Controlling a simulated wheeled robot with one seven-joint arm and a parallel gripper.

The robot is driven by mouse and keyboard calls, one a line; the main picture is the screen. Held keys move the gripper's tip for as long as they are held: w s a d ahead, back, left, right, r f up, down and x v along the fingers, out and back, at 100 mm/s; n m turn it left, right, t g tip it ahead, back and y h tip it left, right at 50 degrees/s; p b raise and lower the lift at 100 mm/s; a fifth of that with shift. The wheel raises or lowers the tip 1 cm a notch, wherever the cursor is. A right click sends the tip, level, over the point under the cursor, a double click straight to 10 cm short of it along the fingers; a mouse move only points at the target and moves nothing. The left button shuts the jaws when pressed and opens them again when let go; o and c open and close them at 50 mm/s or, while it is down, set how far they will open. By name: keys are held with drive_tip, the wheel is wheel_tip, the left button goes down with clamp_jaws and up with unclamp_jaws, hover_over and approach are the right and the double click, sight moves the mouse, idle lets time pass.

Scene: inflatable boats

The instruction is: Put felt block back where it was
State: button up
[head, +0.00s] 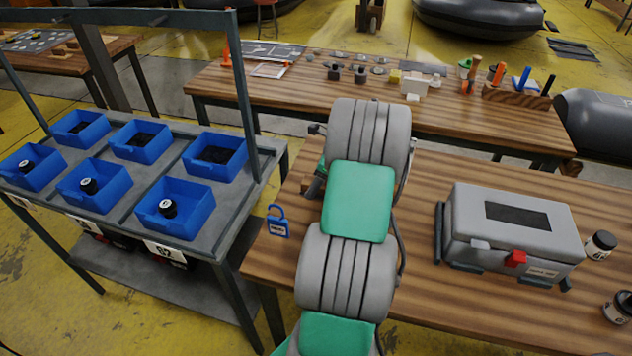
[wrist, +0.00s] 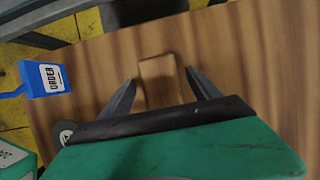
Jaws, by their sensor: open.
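A small brown wooden block (wrist: 157,82), likely the felt block, sits on the wooden table (wrist: 225,50) in the wrist view. No felt face can be made out on it. My gripper (wrist: 163,84) is open, with one dark finger on each side of the block. The fingers look apart from it, and their height above the table is hard to judge. In the head view my arm hides most of the gripper and the block.
A blue tag (head: 277,222) lies at the table's left edge. A grey case (head: 515,230) with a red latch and dark jars (head: 600,245) stand to the right. Blue bins (head: 175,205) fill a rack at left. A second bench (head: 440,115) with tools is behind.

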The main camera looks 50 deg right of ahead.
drive_tip(key=p+v, duration=0.2)
drive_tip(key=v, duration=1)
drive_tip(key=w+a+r+n+g+h, duration=0.1)
drive_tip(key=w+a+r+n, duration=0.2)
drive_tip(key=a+n, duration=0.75)
drive_tip(key=w+a+r+n, duration=0.2)
drive_tip(key=a+n, duration=0.3)
drive_tip(key=a, duration=1)
drive_tip(key=s+a+f+n+h, duration=0.1)
drive_tip(key=s+a+f+n, duration=0.1)
drive_tip(key=s+a+n, duration=0.8)
drive_tip(key=a+n, duration=0.4)
drive_tip(key=n, duration=0.1)
drive_tip(key=shift+s+a+f, duration=0.15)
drive_tip(key=shift+s+f, duration=0.2)
drive_tip(key=shift+f, duration=0.05)
drive_tip(key=shift+c, duration=0.2)
